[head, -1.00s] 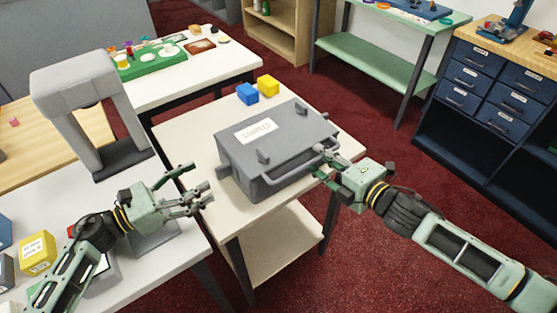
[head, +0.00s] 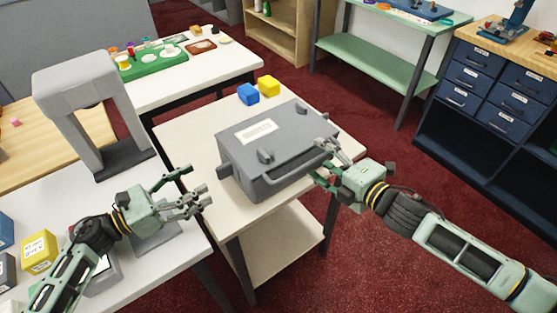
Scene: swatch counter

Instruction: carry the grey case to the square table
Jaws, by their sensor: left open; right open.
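The grey case (head: 278,152) lies flat on a square-topped cream table (head: 189,134) with a lower shelf, in the middle of the head view. It has a white label on its lid and a handle on the side facing me. My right gripper (head: 320,162) is open at the case's right end, by the handle's right end; I cannot tell whether it touches.
A blue block (head: 248,93) and a yellow block (head: 269,86) stand behind the case. A grey arch (head: 75,84) stands on the light grey table (head: 50,200) at left. A blue drawer cabinet (head: 490,90) is at right. Red carpet (head: 400,190) is open between.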

